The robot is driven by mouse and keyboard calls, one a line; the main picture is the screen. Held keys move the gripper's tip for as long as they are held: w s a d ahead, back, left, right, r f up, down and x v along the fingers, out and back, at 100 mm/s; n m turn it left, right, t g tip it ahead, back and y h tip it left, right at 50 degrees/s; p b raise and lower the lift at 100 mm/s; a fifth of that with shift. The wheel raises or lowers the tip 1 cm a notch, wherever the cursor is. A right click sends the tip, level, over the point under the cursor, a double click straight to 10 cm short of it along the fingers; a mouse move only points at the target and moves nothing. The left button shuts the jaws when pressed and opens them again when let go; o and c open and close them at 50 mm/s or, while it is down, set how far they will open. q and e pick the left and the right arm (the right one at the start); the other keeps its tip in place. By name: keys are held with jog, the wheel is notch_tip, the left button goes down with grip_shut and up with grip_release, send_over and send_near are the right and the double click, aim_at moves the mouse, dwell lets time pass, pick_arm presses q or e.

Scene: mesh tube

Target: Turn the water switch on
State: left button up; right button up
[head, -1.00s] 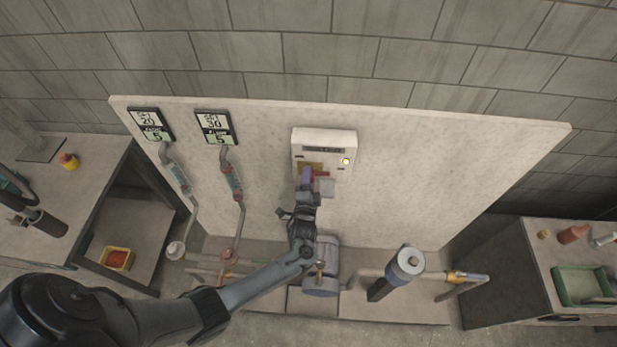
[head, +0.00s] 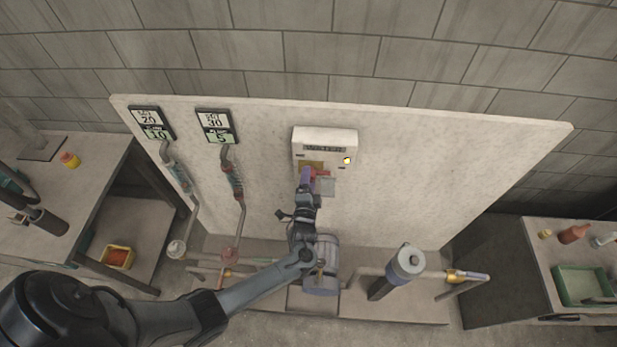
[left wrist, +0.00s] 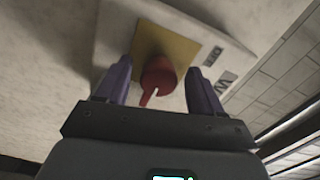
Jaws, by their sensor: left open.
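The white control box (head: 325,140) on the upright board carries a lit yellow lamp (head: 347,160). Its red switch (left wrist: 160,74) sits on a yellow plate (left wrist: 178,46), with its lever pointing down toward my palm in the left wrist view. In the head view the red switch (head: 313,172) is partly hidden by my gripper. My left gripper (left wrist: 159,86), with purple fingers, is open, one finger on each side of the switch. I cannot tell whether a finger touches it. The right gripper is not in view.
Two readouts, a left one (head: 152,123) and a right one (head: 216,126), hang on the board (head: 450,165). Pipes and a grey motor (head: 323,262) stand below the box. Side tables at left (head: 75,205) and right (head: 540,270) hold loose items.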

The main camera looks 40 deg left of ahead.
pick_arm(q)
jog(key=v, duration=0.9)
jog(key=shift+s+d, duration=0.2)
jog(key=shift+s, duration=0.1)
